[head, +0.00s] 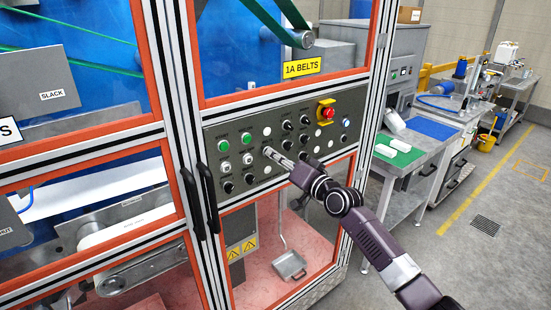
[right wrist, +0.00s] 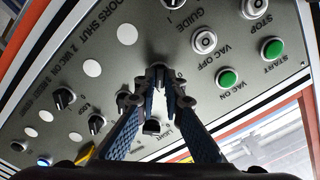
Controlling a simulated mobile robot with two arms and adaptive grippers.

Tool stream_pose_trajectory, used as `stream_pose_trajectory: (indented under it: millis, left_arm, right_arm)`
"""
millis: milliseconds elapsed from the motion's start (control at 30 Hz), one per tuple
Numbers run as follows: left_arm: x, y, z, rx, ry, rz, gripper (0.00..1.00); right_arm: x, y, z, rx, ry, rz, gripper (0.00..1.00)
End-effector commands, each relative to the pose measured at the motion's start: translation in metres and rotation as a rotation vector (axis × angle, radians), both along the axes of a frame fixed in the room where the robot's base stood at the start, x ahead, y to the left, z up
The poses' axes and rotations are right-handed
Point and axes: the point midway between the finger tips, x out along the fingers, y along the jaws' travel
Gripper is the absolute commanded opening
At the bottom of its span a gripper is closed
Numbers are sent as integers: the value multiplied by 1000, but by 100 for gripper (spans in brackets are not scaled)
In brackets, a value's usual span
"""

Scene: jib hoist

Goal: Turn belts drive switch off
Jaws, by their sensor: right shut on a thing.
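The grey control panel (head: 216,132) carries rows of switches, lamps and buttons below the yellow 1A BELTS sign. My right gripper (head: 268,152) reaches it from the lower right. In the right wrist view the fingertips (right wrist: 160,80) are shut together at the panel face, on a small dark switch knob. The fingers hide most of this knob and its label, so I cannot read whether it is the belts drive switch or which way it points. A black knob marked LIGHT (right wrist: 152,127) shows between the fingers. My left gripper is not in view.
Nearby on the panel are green buttons (head: 224,147), a GUIDE switch (right wrist: 172,4) and a red emergency stop (head: 327,113) on yellow. Black door handles (head: 209,198) stick out left of the panel. A workbench (head: 405,187) stands at right; the floor before it is open.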

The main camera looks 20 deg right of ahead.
Motion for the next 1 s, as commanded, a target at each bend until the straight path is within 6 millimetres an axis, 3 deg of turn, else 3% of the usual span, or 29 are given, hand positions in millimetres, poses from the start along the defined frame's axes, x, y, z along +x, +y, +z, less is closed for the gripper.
stream_pose_trajectory:
  millis: [600,1000]
  left_arm:
    - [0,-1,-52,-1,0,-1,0]
    - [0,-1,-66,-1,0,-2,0]
  right_arm:
    - [0,0,-2,-487,-180,-1,0]
    - [0,1,1,-845,-308,-2,0]
